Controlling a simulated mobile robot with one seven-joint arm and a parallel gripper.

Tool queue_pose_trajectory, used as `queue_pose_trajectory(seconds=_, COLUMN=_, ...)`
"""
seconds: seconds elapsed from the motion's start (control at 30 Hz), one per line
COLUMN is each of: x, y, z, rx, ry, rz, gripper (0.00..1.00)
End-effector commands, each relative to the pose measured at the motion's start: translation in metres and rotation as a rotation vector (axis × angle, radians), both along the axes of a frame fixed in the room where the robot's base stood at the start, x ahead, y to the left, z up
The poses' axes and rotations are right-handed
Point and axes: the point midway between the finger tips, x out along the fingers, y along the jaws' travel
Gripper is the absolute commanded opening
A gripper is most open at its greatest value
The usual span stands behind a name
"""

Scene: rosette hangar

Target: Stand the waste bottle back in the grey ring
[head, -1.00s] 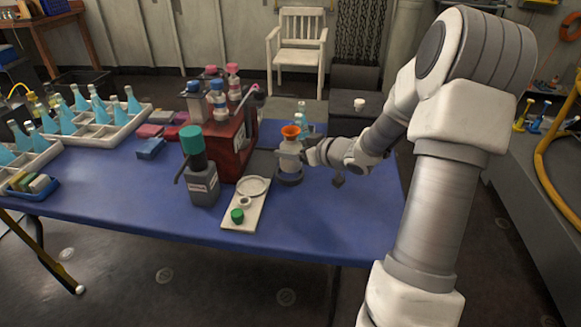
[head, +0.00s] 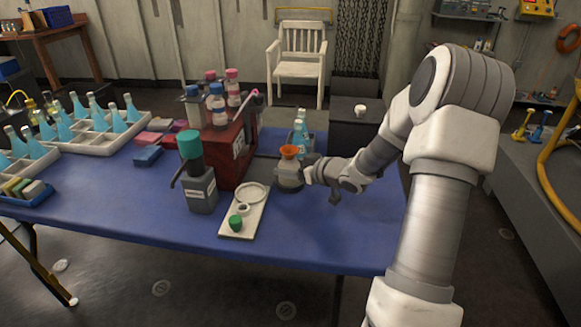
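The waste bottle (head: 290,172) is a pale, squat bottle with an orange funnel (head: 289,151) in its neck. It is upright near the right part of the blue table. The dark grey ring (head: 290,187) is on the table directly under it, and the bottle's lower end appears to be in the ring. Whether it rests on the bottom is hard to tell. My gripper (head: 307,173) reaches in from the right and appears shut on the bottle's side; the fingers are small and partly hidden.
A white tray (head: 232,225) with a green cap is in front left of the ring. A grey bottle with a green top (head: 202,193) and a dark red rack (head: 228,165) stand further left. Clear bottles (head: 300,137) stand close behind. Blue table (head: 335,235) is clear in front and right.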

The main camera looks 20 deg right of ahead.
Motion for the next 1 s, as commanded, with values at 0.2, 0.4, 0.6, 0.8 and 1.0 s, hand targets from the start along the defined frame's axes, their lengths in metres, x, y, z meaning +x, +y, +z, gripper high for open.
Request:
queue_pose_trajectory(seconds=0.2, x=0.000, y=0.000, z=0.000, rx=0.000, ry=0.001, rz=0.000, gripper=1.00)
queue_pose_trajectory(seconds=0.4, x=0.000, y=0.000, z=0.004, rx=-0.001, ry=0.000, rz=0.000, gripper=1.00)
queue_pose_trajectory(seconds=0.6, x=-0.024, y=-0.009, z=0.018, rx=-0.001, ry=0.003, rz=-0.003, gripper=1.00)
queue_pose_trajectory(seconds=0.8, x=-0.064, y=-0.022, z=0.036, rx=-0.002, ry=0.002, rz=-0.003, gripper=1.00)
queue_pose_trajectory(seconds=1.0, x=-0.093, y=-0.032, z=0.047, rx=-0.001, ry=0.001, rz=-0.002, gripper=1.00)
